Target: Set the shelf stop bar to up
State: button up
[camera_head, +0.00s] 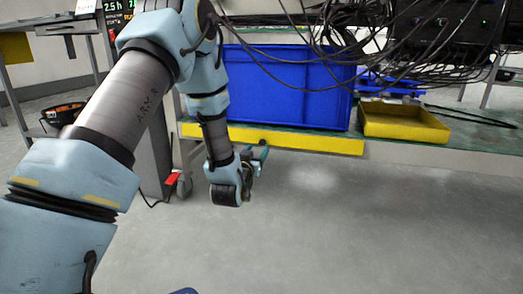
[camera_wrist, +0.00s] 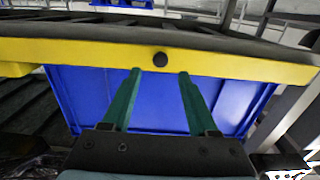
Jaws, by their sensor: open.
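The shelf stop bar (camera_head: 310,144) is a long yellow bar along the front edge of the low shelf. The blue crate's bottom edge shows just above it in the head view. In the wrist view the bar (camera_wrist: 90,52) crosses the picture, with a round black knob (camera_wrist: 160,59) on its face. My gripper (camera_head: 263,153) is close to the bar in the head view, partly hidden by my wrist. In the wrist view its two teal fingers (camera_wrist: 160,73) are open and empty, their tips just below the knob, one to each side. I cannot tell whether they touch the bar.
A big blue crate (camera_head: 285,90) stands on the shelf behind the bar. A yellow tray (camera_head: 405,136) sits to its right, under a tangle of black cables (camera_head: 345,45). A trolley with a red-tipped cable (camera_head: 172,179) stands at left. The floor in front is clear.

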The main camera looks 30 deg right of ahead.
aim_at(262, 143)
jog(key=b+x, duration=0.1)
jog(key=x, duration=0.3)
jog(key=shift+w+d+f+b, duration=0.15)
jog(key=shift+w+b, duration=0.05)
jog(key=shift+b, duration=0.15)
jog(key=shift+x, duration=0.75)
grip_shut()
